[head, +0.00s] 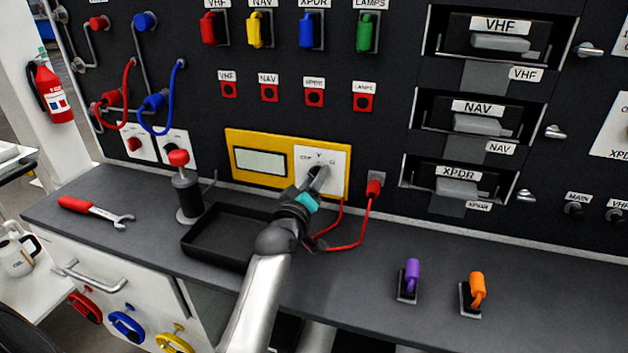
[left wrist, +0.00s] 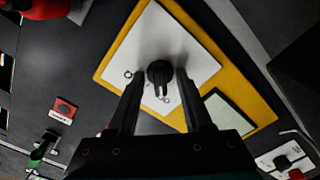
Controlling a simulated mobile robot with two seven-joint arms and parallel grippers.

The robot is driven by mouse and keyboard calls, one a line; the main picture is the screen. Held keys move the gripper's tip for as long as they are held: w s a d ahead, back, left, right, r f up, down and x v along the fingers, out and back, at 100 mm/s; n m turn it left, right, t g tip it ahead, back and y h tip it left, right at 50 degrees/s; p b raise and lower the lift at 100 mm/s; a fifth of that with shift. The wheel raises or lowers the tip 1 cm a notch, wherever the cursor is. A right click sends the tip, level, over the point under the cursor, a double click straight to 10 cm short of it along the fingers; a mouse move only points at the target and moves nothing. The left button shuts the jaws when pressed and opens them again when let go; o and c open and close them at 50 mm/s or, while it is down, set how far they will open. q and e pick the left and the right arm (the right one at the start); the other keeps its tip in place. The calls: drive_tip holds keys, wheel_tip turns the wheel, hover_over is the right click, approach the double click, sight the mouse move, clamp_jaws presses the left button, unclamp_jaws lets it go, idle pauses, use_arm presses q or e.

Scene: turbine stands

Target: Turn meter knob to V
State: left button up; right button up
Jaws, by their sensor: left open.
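The yellow meter (head: 238,139) is on the black panel, with a grey screen on its left and a white dial plate on its right. The plate has OFF, V and Ω marks around its top. My left gripper (head: 319,177) is at the dial and hides most of the knob in the head view. In the left wrist view, the black knob (left wrist: 159,71) sits between the open fingertips of the gripper (left wrist: 161,78), with a gap visible on each side. I cannot tell for sure which mark its pointer faces. My right gripper is not in view.
A red plug (head: 374,189) with a red cable is just right of the meter. A black tray (head: 196,248) and a red-topped cylinder (head: 186,192) stand on the bench to the left. Purple (head: 411,274) and orange (head: 477,287) handles stand front right.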

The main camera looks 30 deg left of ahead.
use_arm(q)
drive_tip(key=shift+w, duration=0.1)
idle(0.4)
drive_tip(key=shift+p, duration=0.3)
clamp_jaws()
idle(0.4)
